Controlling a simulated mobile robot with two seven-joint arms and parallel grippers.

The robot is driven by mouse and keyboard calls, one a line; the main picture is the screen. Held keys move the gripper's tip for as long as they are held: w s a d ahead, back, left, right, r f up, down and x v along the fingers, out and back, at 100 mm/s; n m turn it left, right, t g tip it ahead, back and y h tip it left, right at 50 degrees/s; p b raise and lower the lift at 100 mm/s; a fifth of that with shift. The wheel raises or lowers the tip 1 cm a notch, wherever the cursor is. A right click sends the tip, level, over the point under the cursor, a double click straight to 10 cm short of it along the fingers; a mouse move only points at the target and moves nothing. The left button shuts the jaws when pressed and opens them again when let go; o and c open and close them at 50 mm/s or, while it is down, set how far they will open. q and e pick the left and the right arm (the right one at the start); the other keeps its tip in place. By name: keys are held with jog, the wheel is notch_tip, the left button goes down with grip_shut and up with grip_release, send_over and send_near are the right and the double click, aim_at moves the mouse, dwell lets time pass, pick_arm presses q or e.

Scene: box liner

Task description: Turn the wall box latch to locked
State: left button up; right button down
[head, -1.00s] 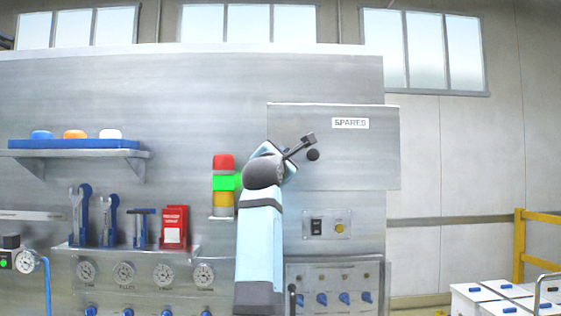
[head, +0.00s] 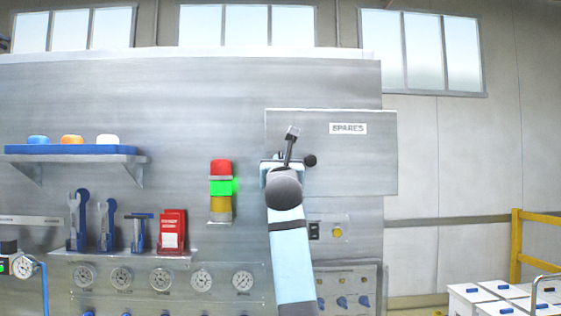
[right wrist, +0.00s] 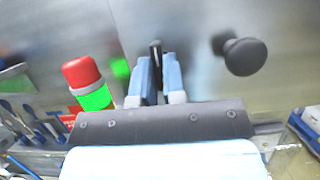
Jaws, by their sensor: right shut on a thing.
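The wall box (head: 365,170) is a flat grey metal door with a SPARES label (head: 348,128). A round black knob (head: 310,160) sits on it, just right of my right gripper (head: 285,165); the knob (right wrist: 243,55) is large in the right wrist view. There my right gripper (right wrist: 158,70) has its light blue fingers closed around a dark latch lever (right wrist: 155,48), whose top shows between the fingertips, roughly upright. My left gripper is not in view.
A red, green and yellow signal tower (head: 221,190) stands left of my right arm. Below the box is a small switch plate (head: 327,230). Left are a tool rack (head: 120,250) and a shelf (head: 75,155) with coloured caps. White crates (head: 490,298) stand at lower right.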

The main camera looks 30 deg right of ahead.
jog(key=shift+s+d+r, duration=0.1)
jog(key=shift+r, duration=0.25)
jog(key=c, duration=1.4)
grip_release()
jog(key=shift+n, duration=0.3)
jog(key=shift+o, duration=1)
jog(key=shift+f, duration=0.2)
jog(key=shift+f, duration=0.1)
jog(key=b+v, duration=0.3)
jog(key=v, duration=1)
jog(key=shift+s, duration=0.2)
jog(key=shift+f, duration=0.15)
